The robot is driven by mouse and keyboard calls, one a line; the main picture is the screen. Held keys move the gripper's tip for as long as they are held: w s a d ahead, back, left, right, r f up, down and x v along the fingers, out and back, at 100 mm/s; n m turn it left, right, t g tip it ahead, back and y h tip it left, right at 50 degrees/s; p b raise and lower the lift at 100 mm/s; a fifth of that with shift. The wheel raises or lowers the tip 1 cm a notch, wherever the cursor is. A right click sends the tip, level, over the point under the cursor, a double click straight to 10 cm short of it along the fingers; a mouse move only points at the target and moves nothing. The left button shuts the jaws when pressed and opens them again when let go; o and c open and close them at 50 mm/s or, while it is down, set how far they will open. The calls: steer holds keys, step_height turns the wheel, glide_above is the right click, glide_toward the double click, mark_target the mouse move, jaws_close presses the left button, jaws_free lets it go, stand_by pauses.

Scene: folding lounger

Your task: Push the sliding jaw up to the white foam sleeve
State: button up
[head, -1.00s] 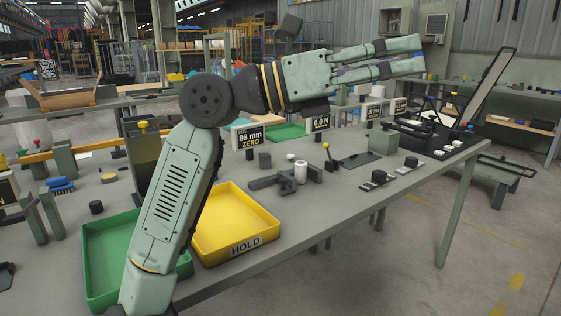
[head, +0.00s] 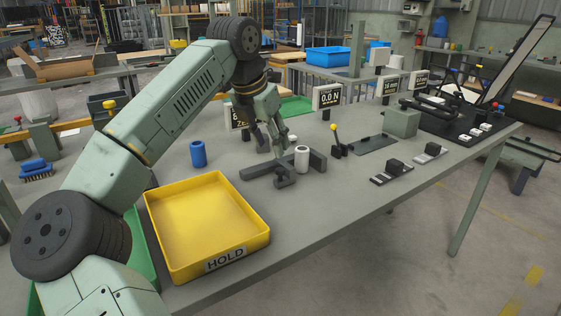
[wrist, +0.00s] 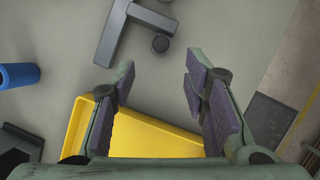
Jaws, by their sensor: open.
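A dark grey caliper-like gauge (head: 255,172) lies on the bench. Its sliding jaw (head: 284,175) carries a round knob; the jaw and knob (wrist: 160,43) show at the top of the wrist view. The white foam sleeve (head: 301,158) stands upright at the gauge, just right of the sliding jaw; whether they touch I cannot tell. It is not in the wrist view. My gripper (head: 274,143) points down above the gauge, behind and left of the sleeve. In the wrist view its two fingers (wrist: 158,88) are wide apart with nothing between them.
A yellow HOLD tray (head: 205,222) stands in front left of the gauge. A blue cylinder (head: 198,153) stands left of the gauge. A lever with a yellow knob (head: 335,140) and a grey block (head: 401,122) are to the right.

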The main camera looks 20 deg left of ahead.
mark_target(281, 169)
steer(key=p+x, duration=0.1)
steer(key=x, duration=0.8)
steer(key=shift+d+r, duration=0.1)
steer(key=shift+c, duration=0.3)
jaws_close()
steer(key=shift+w, duration=0.1)
